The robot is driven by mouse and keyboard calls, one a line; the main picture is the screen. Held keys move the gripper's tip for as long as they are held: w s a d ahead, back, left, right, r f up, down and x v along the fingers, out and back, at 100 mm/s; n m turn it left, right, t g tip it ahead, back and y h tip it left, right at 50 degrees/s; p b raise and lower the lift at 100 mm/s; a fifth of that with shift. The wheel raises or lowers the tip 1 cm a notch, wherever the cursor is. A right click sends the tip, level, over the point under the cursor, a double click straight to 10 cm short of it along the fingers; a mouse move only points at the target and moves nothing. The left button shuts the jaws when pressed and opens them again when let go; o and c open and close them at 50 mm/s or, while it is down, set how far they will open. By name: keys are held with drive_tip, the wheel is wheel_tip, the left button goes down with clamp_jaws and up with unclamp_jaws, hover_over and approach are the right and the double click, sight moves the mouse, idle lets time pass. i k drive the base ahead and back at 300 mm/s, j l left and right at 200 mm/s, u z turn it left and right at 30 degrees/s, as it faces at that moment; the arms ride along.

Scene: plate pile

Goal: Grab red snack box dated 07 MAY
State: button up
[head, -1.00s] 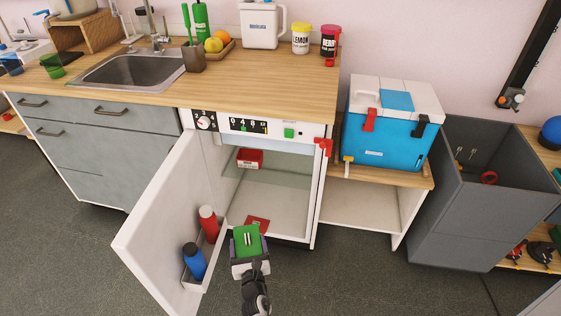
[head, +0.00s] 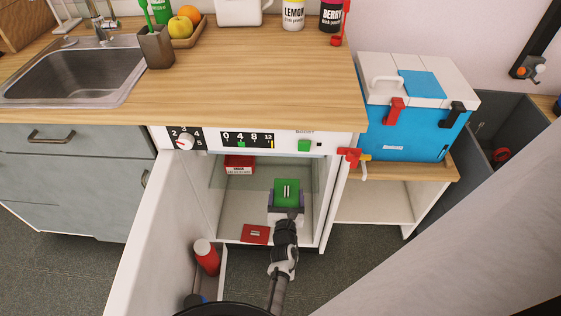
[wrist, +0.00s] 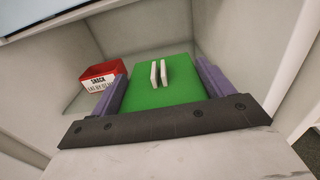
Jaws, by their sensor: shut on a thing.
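A red snack box (head: 240,164) sits on the glass shelf at the upper left inside the open fridge. In the wrist view the red box (wrist: 98,74) lies ahead and left of my gripper; its white label reads SNACK and EAT BY, with a date too small to read surely. A second red item (head: 255,234) lies flat on the fridge floor at the front; its label is unreadable. My gripper (head: 286,200) is shut on a green box (head: 287,186) with two white marks on top. It holds this inside the fridge opening, right of the shelved red box.
The open fridge door (head: 165,225) stands at left with a red bottle (head: 206,258) in its rack. The fridge's right wall (head: 323,195) is close to my gripper. A blue cooler (head: 415,120) stands on a low shelf unit at right. The wooden counter (head: 250,80) lies above.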

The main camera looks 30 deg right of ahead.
sight(233, 164)
drive_tip(key=i+l, duration=0.25)
drive_tip(key=l, duration=0.15)
drive_tip(key=i+l, duration=0.3)
drive_tip(key=l, duration=0.5)
